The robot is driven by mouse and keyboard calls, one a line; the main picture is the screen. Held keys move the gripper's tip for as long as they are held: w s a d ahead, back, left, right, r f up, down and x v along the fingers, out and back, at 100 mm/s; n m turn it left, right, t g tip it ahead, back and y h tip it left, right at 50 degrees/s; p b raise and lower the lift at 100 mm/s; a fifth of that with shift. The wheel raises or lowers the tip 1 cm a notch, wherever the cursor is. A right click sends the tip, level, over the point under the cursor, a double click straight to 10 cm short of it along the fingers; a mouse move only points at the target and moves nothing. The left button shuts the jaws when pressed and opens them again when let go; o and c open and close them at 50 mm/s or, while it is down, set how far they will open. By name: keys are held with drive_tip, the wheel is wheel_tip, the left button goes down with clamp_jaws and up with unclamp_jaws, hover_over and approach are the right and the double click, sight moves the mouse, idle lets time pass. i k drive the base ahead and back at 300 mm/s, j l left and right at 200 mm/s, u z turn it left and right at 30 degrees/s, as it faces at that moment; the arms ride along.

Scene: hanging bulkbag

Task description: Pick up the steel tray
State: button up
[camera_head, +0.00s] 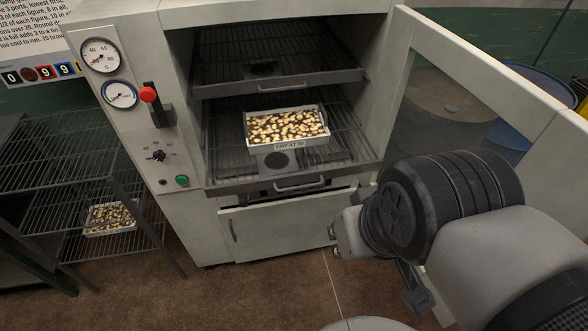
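A steel tray (287,144) full of pale and brown nut-like pieces sits on the lower pulled-out wire rack (226,160) of the open cabinet. Its front wall carries a label whose wording I read only in part. A second, similar filled tray (110,231) lies on a low shelf of the wire stand at the left. My gripper (335,240) is in front of the cabinet's lower panel, below and to the right of the tray in the cabinet, and apart from it. My own arm hides much of the gripper, so its opening does not show.
The cabinet door (490,75) stands open on the right, beside my arm. An upper wire rack (270,85) with a front handle is above the tray. The wire stand (65,165) is at the left. A blue-rimmed drum (535,85) stands behind the door. Floor before the cabinet is clear.

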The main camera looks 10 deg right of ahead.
sight(266, 131)
drive_tip(key=i+j+u, duration=0.25)
drive_tip(key=i, duration=0.35)
drive_tip(key=i+j+u, duration=0.2)
drive_tip(key=i, duration=0.35)
drive_tip(key=l, duration=0.1)
